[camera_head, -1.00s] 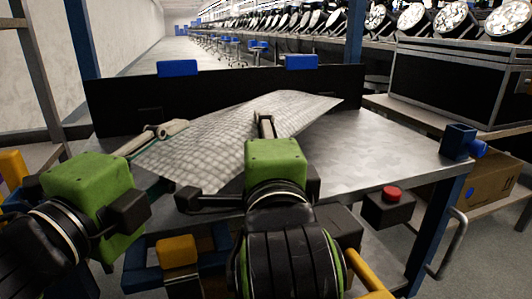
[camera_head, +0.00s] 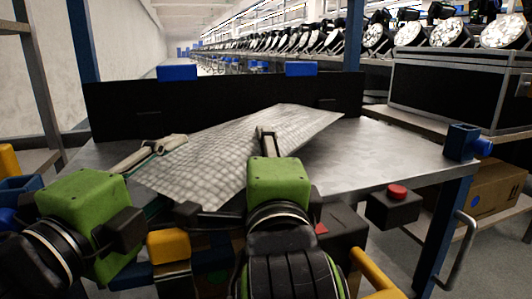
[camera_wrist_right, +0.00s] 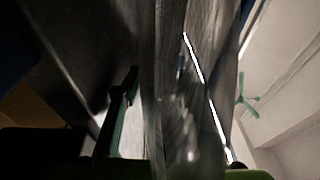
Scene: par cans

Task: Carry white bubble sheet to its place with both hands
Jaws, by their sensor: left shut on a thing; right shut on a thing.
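The white bubble sheet (camera_head: 225,160), pale grey with a quilted pattern, lies slanted above the metal table in the head view. My left gripper (camera_head: 165,148) is shut on its left end. My right gripper (camera_head: 264,138) is shut on its near side, with one finger showing over the top. The finger parts under the sheet are hidden. In the right wrist view the sheet (camera_wrist_right: 175,100) is a blurred grey band seen nearly edge-on. I cannot tell whether the sheet touches the table.
The metal table (camera_head: 385,155) is bare to the right of the sheet. A black panel (camera_head: 130,108) stands along its back. A red button box (camera_head: 393,207) is at the front edge. A black case (camera_head: 450,85) stands at the back right, with a cardboard box (camera_head: 495,188) below.

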